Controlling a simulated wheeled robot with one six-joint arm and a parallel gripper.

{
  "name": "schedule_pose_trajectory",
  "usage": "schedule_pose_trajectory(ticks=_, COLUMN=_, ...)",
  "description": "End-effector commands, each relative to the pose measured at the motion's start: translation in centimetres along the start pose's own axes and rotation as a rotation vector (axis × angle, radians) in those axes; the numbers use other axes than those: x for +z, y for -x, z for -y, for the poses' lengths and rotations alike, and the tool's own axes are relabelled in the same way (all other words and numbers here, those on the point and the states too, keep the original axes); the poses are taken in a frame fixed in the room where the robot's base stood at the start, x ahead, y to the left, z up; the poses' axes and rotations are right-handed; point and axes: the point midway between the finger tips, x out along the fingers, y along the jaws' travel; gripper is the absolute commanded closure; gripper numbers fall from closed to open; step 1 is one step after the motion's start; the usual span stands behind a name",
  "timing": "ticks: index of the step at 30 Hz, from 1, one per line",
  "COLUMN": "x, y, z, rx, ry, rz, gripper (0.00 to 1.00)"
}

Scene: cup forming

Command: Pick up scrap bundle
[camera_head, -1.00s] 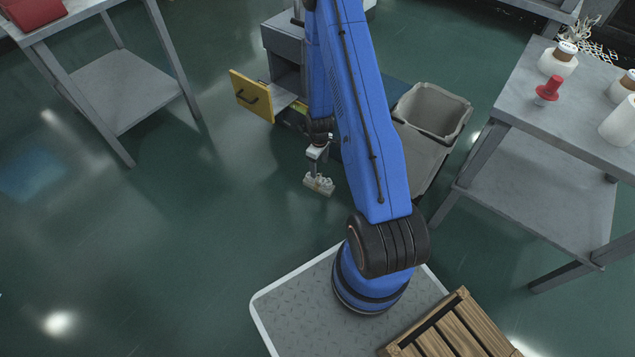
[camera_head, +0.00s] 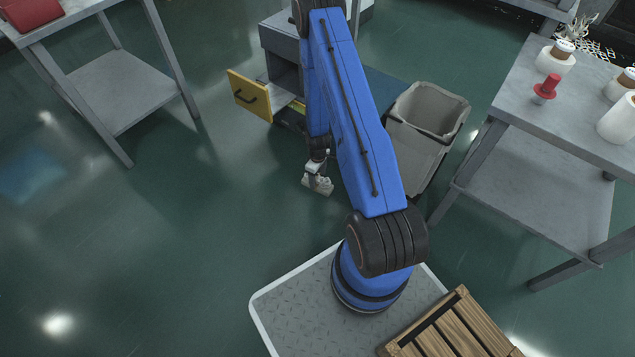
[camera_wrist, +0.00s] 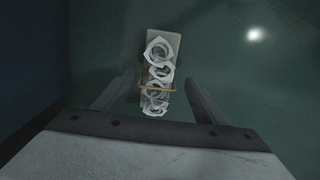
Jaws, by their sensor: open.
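The scrap bundle (camera_wrist: 158,70) is a pale flat strip with several white curled pieces on it and a thin tan band around it. In the wrist view it lies lengthwise between the two fingers of my gripper (camera_wrist: 159,78), with a visible gap on each side. My gripper is open, and its fingers do not appear to touch the bundle. In the head view the bundle (camera_head: 319,187) shows as a small pale shape right under my gripper (camera_head: 316,172), low over the green floor. The fingertips are too small to tell apart there.
A grey bin (camera_head: 427,125) stands right of my arm. A cabinet with an open yellow-fronted drawer (camera_head: 249,96) is behind the gripper. Metal tables stand at left (camera_head: 118,92) and right (camera_head: 535,185). A wooden crate (camera_head: 457,330) is at lower right. Floor left of the gripper is clear.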

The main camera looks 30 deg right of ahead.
Motion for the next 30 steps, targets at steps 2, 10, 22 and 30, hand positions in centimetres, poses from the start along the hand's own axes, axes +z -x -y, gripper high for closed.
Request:
schedule_pose_trajectory(ticks=2, x=0.0, y=-0.9, z=-0.1, rx=-0.002, ry=0.0, rz=0.002, gripper=0.34)
schedule_pose_trajectory(ticks=10, x=-0.3, y=-4.1, z=-0.3, rx=-0.002, ry=0.0, rz=0.002, gripper=0.34)
schedule_pose_trajectory(ticks=22, x=-0.3, y=-4.5, z=-0.3, rx=-0.002, ry=0.0, rz=0.001, gripper=0.61)
schedule_pose_trajectory(ticks=30, x=-0.3, y=-4.5, z=-0.3, rx=-0.002, ry=0.0, rz=0.001, gripper=0.82)
